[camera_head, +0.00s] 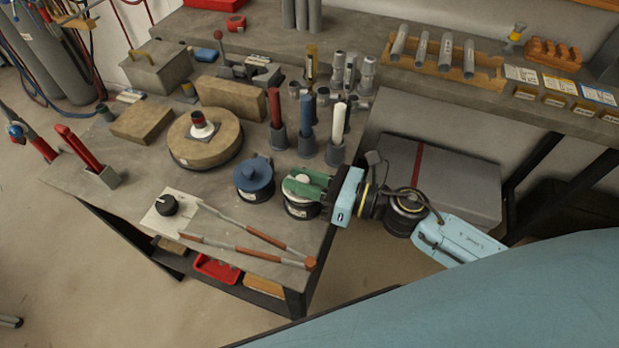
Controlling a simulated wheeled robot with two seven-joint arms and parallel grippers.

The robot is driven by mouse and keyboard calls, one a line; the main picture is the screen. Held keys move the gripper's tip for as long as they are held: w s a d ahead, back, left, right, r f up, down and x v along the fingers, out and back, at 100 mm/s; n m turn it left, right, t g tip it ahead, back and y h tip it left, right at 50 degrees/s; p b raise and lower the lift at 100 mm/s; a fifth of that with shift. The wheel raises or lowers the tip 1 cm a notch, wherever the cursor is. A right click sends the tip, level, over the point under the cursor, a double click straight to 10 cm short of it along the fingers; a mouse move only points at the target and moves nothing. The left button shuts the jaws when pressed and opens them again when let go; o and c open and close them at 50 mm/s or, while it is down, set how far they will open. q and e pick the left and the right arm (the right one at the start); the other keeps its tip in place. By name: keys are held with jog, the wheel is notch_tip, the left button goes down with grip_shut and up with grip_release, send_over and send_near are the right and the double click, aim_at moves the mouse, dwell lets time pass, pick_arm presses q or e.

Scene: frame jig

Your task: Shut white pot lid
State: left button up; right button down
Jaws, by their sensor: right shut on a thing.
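The white pot (302,210), dark-bodied with a pale top, stands near the right edge of the workbench. Its white lid (301,179) shows between the green fingers of my right gripper (303,186). That gripper reaches in from the right and is shut on the lid at the pot's top. The fingers hide much of the lid, so I cannot tell whether it is seated flat. My left gripper is not in view.
A blue-lidded pot (254,178) stands close on the left. Red, blue and white upright handles (307,115) stand behind. A round wooden block (205,150) lies further left. Orange-and-grey rods (250,250) lie in front.

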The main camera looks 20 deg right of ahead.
jog(key=shift+s+a+f+n+b, duration=0.2)
jog(key=shift+f+n+b, duration=0.3)
jog(key=shift+n, duration=0.2)
jog(key=shift+s+a+f+n+b, duration=0.15)
jog(key=shift+f+n+b, duration=0.1)
jog(key=shift+n+b, duration=0.55)
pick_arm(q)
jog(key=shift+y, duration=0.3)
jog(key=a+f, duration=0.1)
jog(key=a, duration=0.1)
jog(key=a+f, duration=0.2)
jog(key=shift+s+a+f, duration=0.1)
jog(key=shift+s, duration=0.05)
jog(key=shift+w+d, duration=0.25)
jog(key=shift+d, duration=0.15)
pick_arm(e)
jog(key=c, duration=1.3)
grip_release()
